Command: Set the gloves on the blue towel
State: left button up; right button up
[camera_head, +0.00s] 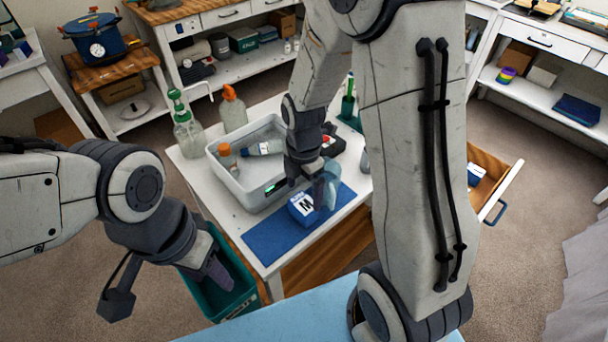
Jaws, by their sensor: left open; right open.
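The blue towel (268,240) lies flat along the near edge of the white table. A small blue-and-white box marked "M" (301,208), which looks like the gloves, rests on the towel. My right gripper (318,190) is open, pointing down right at the box. Its fingers are partly hidden, and I cannot tell if they touch the box. A pale bluish translucent shape (330,182) shows beside it, unclear. My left gripper (217,272) is open and empty, off the table's left side, over the teal bin.
A white tub (230,182) with bottles in it stands just behind the towel. A green-topped spray bottle (186,128) and an orange-capped bottle (232,110) stand at the back left. A teal bin (225,300) is below left. An open drawer (495,185) juts out right.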

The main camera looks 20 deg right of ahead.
aim_at(304, 202)
notch_tip(304, 202, up, 5)
jog(key=s+a+r+m, duration=0.3)
jog(key=s+a+m, duration=0.3)
jog(key=s, duration=0.3)
jog(key=s+a+r+m+y, duration=0.1)
jog(key=s+a+r+m, duration=0.3)
jog(key=s+a+m, duration=0.2)
jog(key=s+m, duration=0.2)
jog(key=s, duration=0.1)
jog(key=shift+a+m, duration=0.2)
jog(key=shift+m, duration=0.2)
